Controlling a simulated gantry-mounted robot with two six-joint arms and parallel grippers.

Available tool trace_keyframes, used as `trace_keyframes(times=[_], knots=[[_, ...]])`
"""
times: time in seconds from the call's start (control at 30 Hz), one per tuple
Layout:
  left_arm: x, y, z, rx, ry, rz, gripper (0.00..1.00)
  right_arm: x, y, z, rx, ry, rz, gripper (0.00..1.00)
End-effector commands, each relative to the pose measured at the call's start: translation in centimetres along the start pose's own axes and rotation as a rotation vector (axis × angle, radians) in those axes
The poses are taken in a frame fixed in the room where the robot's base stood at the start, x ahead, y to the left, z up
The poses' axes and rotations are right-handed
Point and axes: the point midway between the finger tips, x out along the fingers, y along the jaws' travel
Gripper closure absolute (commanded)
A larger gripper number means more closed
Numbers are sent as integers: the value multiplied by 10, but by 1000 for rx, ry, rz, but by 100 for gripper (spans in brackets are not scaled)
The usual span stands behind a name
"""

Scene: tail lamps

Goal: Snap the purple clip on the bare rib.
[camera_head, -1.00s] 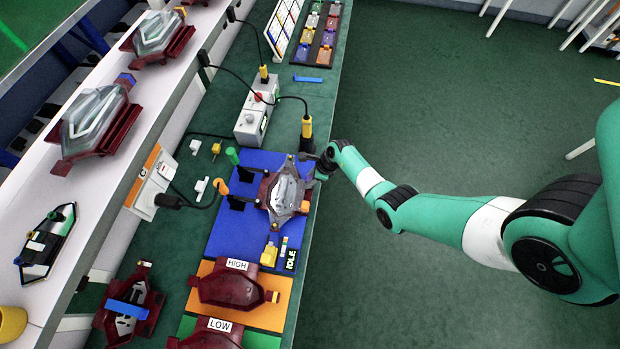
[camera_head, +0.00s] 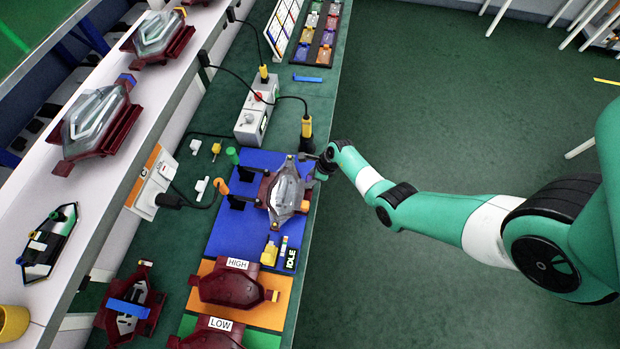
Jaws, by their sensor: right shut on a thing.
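A lamp (camera_head: 285,196) with a clear lens and dark red housing lies on the blue mat (camera_head: 226,232) at the middle of the bench. My right gripper (camera_head: 317,170) is at the lamp's upper right end, close to its edge. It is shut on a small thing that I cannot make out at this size. The purple clip and the bare rib cannot be told apart for certain here; the gripper and the lamp's housing may hide them. My left gripper is not in view.
A dark tray of coloured pieces (camera_head: 332,23) is at the bench's far end. A grey box with a red button (camera_head: 256,111) and a black-and-yellow tool (camera_head: 307,132) stand behind the mat. HIGH (camera_head: 233,287) and LOW (camera_head: 210,339) housings lie in front. Open floor is at right.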

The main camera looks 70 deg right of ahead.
Motion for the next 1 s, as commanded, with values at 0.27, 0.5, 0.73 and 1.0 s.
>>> trace_keyframes(times=[0.27,0.5,0.73,1.0], knots=[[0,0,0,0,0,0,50,1,1,-1,1,2,1,34],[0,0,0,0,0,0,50,0,0,-1,0,1,0,26],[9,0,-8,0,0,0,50,-16,0,1,1,0,-1,26],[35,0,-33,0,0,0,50,-79,0,2,2,-1,-3,26]])
